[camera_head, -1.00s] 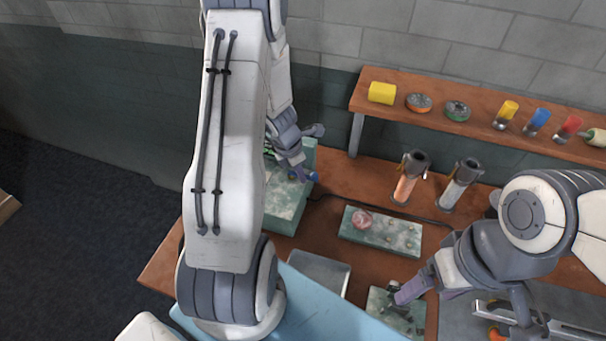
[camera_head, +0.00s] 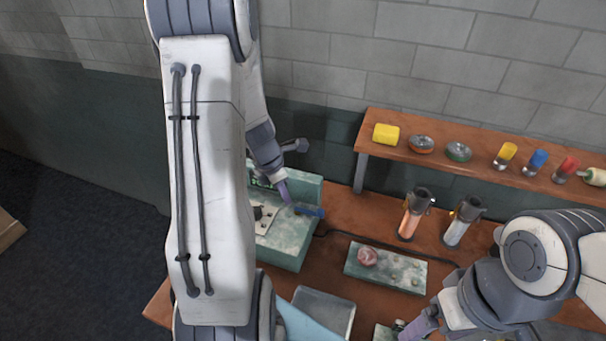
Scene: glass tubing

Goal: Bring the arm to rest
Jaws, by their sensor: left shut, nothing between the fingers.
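My left arm, white and grey, fills the left centre of the head view. Its gripper (camera_head: 285,193) points down over a pale green box-shaped device (camera_head: 285,253) on the bench; its fingers look closed and hold nothing. The fingertips are near a blue handle (camera_head: 310,211) on that device; I cannot tell whether they touch it. My right gripper (camera_head: 414,329) is low in the picture, its purple fingers cut by the bottom edge, so its opening is unclear.
A brown shelf (camera_head: 460,176) at the back holds a yellow block, two rolls and several coloured-capped items. Two torch-like burners (camera_head: 413,216) (camera_head: 460,225) stand below it. A green plate (camera_head: 400,272) with a pink lump and a grey tray (camera_head: 322,310) lie nearer.

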